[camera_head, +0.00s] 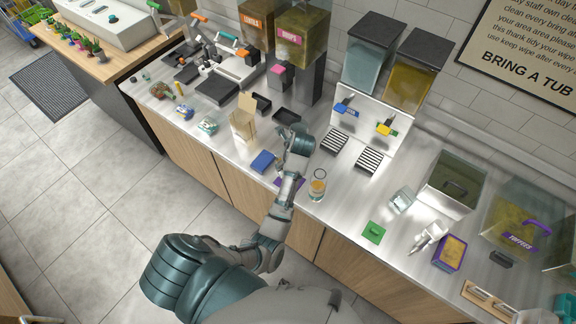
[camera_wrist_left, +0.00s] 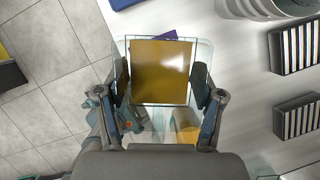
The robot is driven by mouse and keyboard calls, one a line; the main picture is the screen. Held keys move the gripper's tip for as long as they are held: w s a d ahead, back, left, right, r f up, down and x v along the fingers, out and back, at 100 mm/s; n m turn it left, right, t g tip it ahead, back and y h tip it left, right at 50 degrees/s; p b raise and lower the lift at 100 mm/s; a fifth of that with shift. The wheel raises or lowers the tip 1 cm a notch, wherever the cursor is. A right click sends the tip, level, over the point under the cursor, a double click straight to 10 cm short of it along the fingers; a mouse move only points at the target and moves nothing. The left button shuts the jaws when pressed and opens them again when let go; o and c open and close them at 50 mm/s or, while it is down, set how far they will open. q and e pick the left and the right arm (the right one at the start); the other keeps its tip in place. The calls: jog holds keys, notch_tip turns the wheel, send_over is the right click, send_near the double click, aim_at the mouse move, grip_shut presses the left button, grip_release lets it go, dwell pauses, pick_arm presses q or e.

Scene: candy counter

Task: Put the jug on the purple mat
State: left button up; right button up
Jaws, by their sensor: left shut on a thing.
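In the left wrist view my left gripper (camera_wrist_left: 162,88) is shut on a clear, square-sided jug (camera_wrist_left: 162,72) with amber contents. The purple mat (camera_wrist_left: 168,35) shows just past the jug's upper edge and is mostly hidden by it. In the head view the mat (camera_head: 280,182) is a small purple patch at the counter's front edge, largely covered by my arm. My gripper's fingers are not clear there. A clear vessel with orange contents (camera_head: 317,186) shows just right of the mat; I cannot tell whether it is the held jug.
Dispensers with striped trays (camera_head: 334,143) stand behind to the right. A green card (camera_head: 374,232) lies farther right, with clear counter before it.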

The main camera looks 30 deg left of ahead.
pick_arm(q)
jog(key=shift+w+a, duration=0.1)
jog(key=shift+w, duration=0.15)
jog(key=shift+w+f, duration=0.1)
jog(key=shift+f, duration=1.65)
jog(key=o, duration=1.6)
jog(key=v, duration=1)
jog(key=shift+r, duration=0.25)
jog(key=shift+s+d+r, duration=0.3)
jog(key=shift+d+r, duration=0.15)
jog(key=shift+r, duration=0.25)
